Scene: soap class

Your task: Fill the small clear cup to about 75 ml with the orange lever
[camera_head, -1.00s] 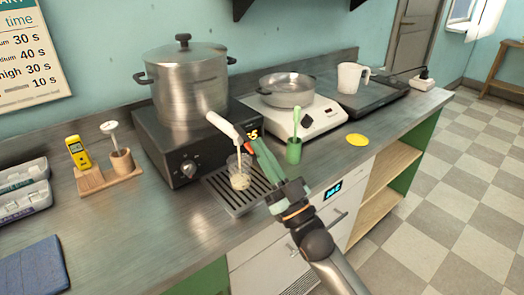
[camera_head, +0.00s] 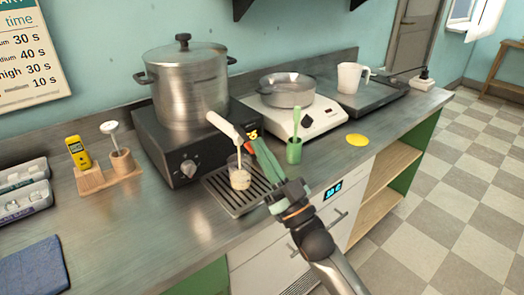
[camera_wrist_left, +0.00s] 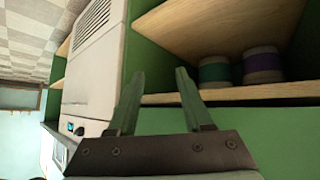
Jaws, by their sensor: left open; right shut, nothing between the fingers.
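The small clear cup (camera_head: 240,180) stands upright on the slotted drip tray (camera_head: 222,195), under the white spout (camera_head: 224,126) of the large steel pot (camera_head: 188,88). Pale liquid fills its lower part; I cannot read a volume. My right gripper (camera_head: 256,143) is shut and empty, its green fingers just right of the spout's end and above the cup's right side. The fingers hide most of the orange lever, so I cannot tell its exact position or whether they touch it. My left gripper (camera_wrist_left: 158,72) is open and empty in the left wrist view, near a cabinet.
The pot sits on a black heater (camera_head: 178,160). A green holder (camera_head: 294,150) stands right of my right gripper, before a white hotplate (camera_head: 305,118) with a pan (camera_head: 287,90). A wooden stand (camera_head: 108,176) is at left.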

